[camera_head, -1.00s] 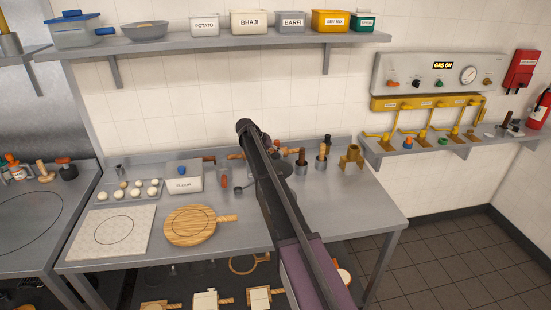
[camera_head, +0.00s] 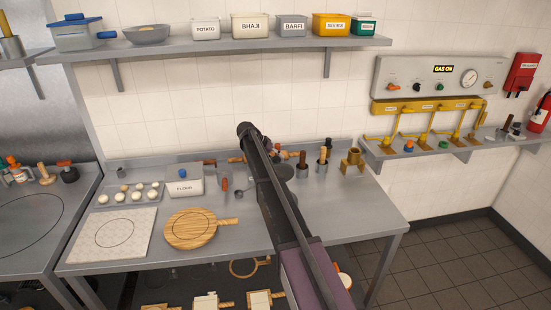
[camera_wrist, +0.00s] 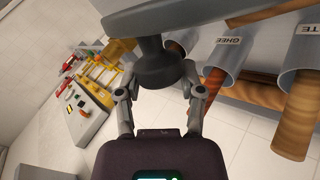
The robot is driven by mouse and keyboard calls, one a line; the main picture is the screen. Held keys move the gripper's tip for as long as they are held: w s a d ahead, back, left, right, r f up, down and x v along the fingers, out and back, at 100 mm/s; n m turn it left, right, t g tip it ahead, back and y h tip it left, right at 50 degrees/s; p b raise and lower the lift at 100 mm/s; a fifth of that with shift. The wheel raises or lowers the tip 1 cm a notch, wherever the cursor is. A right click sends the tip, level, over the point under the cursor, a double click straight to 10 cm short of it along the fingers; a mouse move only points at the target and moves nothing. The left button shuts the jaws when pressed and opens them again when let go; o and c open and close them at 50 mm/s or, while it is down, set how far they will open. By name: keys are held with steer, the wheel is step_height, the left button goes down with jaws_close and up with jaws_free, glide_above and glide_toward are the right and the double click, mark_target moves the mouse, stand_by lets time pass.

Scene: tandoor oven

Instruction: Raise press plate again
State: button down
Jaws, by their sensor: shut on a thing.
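In the wrist view, my gripper (camera_wrist: 160,82) has its two fingers on either side of a dark flared knob and is shut on it. The knob joins the grey press plate (camera_wrist: 205,15), which spans the top of that view. In the head view, my arm runs up across the work table (camera_head: 335,205) and hides most of my gripper. A dark rounded part (camera_head: 286,172) shows just right of the arm; I cannot tell whether it is the press plate.
Metal cups with handled tools stand close by; the ghee cup (camera_wrist: 230,50) is beside the plate in the wrist view. A wooden board (camera_head: 190,228), a flour box (camera_head: 185,186) and a dough tray (camera_head: 128,196) lie left. The table's right front is clear.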

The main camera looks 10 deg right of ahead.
steer(key=shift+a+f, duration=0.1)
steer(key=shift+c, duration=2.2)
jaws_free()
steer(key=shift+o, duration=1.2)
steer(key=shift+w+f, duration=0.2)
steer(key=shift+w, duration=0.05)
steer(key=shift+s+r, duration=0.1)
steer(key=shift+s, duration=0.1)
steer(key=s+a+f+n+y, duration=0.2)
steer(key=s+a, duration=0.1)
steer(key=s, duration=1.1)
steer(key=s+a+f+n+y, duration=0.1)
steer(key=s+a+n+y, duration=0.1)
steer(key=s, duration=1.3)
steer(key=s+a+f+n+y+b, duration=0.1)
steer(key=s+a+y, duration=0.3)
steer(key=s, duration=1)
steer(key=shift+s+a+f+n, duration=0.2)
steer(key=shift+s+f+n, duration=0.2)
steer(key=shift+f+n, duration=0.35)
